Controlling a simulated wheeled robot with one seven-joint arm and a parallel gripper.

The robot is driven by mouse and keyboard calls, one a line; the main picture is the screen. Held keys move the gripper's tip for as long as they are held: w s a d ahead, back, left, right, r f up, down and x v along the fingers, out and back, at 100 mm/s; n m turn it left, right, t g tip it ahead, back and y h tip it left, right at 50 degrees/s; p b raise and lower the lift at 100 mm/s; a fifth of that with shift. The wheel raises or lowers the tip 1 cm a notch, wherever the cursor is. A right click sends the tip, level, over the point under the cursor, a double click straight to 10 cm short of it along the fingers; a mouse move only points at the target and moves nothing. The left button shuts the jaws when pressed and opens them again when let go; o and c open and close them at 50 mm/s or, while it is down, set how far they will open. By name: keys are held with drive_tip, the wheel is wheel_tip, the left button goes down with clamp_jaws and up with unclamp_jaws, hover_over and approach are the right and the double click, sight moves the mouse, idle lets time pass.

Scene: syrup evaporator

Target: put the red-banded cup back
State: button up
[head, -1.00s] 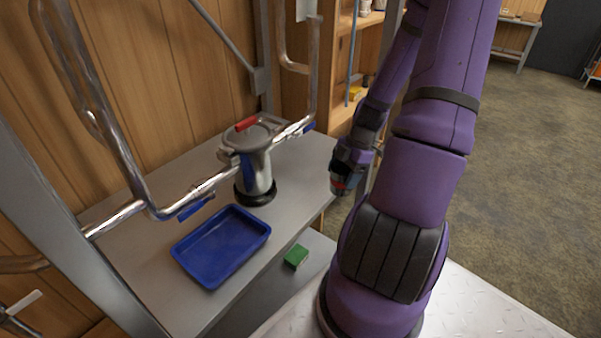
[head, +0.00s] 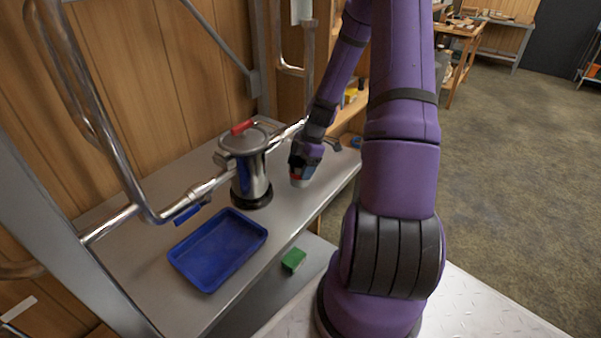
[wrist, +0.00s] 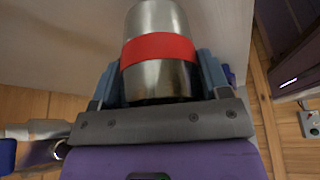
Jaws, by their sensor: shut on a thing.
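The red-banded cup (wrist: 158,50) is metal with a red band around its middle, and it fills the upper middle of the wrist view. My gripper (wrist: 160,80) is shut on it, with one blue finger on each side. In the head view the cup (head: 299,181) shows below my gripper (head: 302,166), to the right of the steel pot. It is over the grey bench top or touching it; I cannot tell which. The cup's far end is cut off in the wrist view.
A steel pot (head: 251,180) with a red-handled lid stands on the bench (head: 283,212). A blue tray (head: 262,236) lies in front of it, and a green block (head: 293,260) sits lower down. Metal pipes (head: 186,200) with blue levers run behind. The bench's right end is mostly clear.

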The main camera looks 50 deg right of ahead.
drive_tip(key=shift+f, duration=1.15)
drive_tip(key=o, duration=1)
drive_tip(key=shift+f, duration=0.1)
